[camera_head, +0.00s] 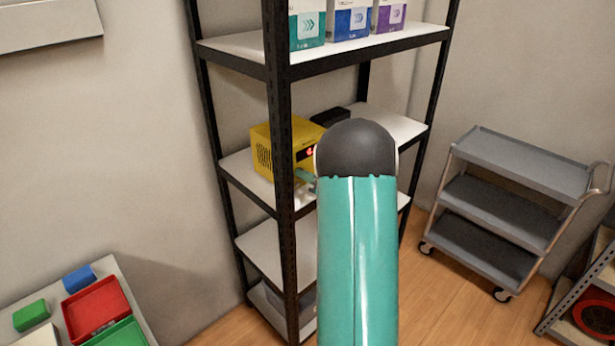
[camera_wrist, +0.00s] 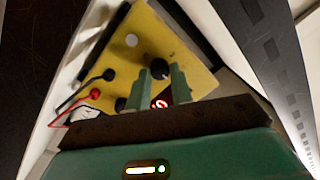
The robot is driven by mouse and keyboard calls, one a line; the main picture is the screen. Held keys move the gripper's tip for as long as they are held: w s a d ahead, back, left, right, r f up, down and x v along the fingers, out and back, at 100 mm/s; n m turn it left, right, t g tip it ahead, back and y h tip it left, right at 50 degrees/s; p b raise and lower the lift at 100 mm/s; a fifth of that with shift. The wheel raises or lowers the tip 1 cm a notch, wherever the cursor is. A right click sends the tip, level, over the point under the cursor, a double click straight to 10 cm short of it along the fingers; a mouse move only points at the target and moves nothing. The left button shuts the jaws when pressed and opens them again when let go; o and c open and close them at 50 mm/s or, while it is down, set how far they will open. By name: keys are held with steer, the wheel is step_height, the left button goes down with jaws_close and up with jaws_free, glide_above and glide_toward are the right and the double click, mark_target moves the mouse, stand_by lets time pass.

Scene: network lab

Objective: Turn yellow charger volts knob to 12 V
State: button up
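The yellow charger (camera_head: 264,150) sits on the middle shelf in the head view. Its yellow front panel (camera_wrist: 200,75) fills much of the wrist view, tilted in the picture. A black knob (camera_wrist: 160,68) lies at the tips of my gripper (camera_wrist: 160,74). The green fingers are apart, one on each side of that knob; I cannot tell if they touch it. A second dark knob (camera_wrist: 120,103) is lower left. A red lit display (camera_wrist: 160,103) shows between the fingers. Knob labels and pointer are unreadable. In the head view my arm hides most of the panel.
A black (camera_wrist: 108,75) and a red (camera_wrist: 97,94) plug with cables stick out of the panel at left. A dark shelf post (camera_head: 280,110) stands close beside the charger. A black object (camera_head: 330,117) lies behind it. A grey cart (camera_head: 510,190) stands right.

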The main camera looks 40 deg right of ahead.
jaws_close()
